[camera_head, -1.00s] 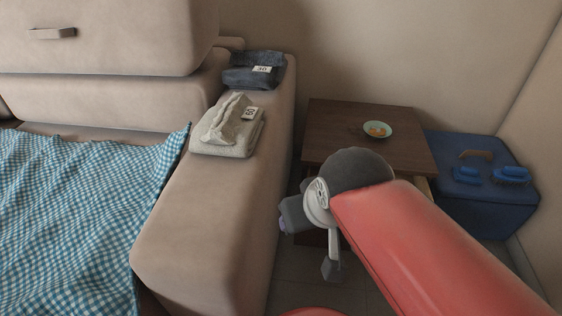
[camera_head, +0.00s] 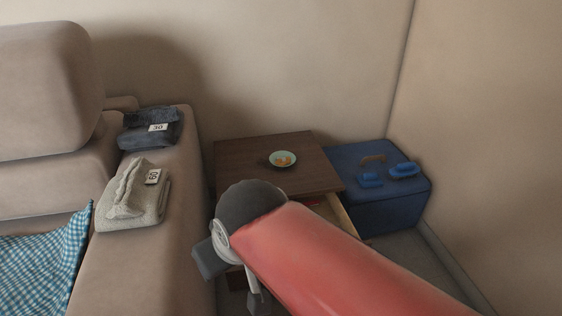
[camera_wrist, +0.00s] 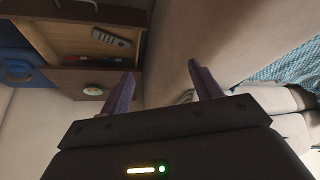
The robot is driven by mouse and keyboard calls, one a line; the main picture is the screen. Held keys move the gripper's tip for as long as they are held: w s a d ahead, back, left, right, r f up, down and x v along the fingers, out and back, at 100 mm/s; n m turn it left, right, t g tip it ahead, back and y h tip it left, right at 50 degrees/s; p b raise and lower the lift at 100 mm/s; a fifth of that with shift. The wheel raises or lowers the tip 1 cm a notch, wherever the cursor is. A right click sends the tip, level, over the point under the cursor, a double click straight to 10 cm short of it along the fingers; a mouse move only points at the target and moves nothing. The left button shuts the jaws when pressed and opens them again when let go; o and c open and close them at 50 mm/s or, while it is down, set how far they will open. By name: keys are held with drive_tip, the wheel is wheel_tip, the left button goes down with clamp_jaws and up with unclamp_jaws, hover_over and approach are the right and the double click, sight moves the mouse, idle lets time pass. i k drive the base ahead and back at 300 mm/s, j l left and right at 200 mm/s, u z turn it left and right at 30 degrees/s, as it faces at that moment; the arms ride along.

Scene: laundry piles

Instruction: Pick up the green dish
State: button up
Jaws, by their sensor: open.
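The green dish (camera_head: 283,159) is a small pale green bowl with orange-brown contents. It stands on the dark brown side table (camera_head: 240,158), near the middle of its top. It also shows small in the wrist view (camera_wrist: 93,91), left of my fingers. My gripper (camera_wrist: 163,80) is open, with two purple-grey fingers spread and nothing between them. In the head view my red arm reaches in from the lower right, and its end is in front of the table and below the dish, apart from it.
The table's drawer (camera_wrist: 82,43) is open and holds a remote (camera_wrist: 111,38). A blue box (camera_head: 385,214) with blue brushes on it stands right of the table. The sofa arm (camera_head: 180,230) at left carries folded grey and dark clothes with tags.

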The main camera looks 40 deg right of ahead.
sight(282, 159)
drive_tip(key=l+u, duration=0.15)
drive_tip(key=l, duration=0.5)
drive_tip(key=l+u, duration=0.15)
drive_tip(key=l, duration=0.55)
drive_tip(key=k+l+u, duration=0.2)
drive_tip(key=l, duration=0.45)
drive_tip(key=l+u, duration=0.15)
drive_tip(key=l, duration=0.5)
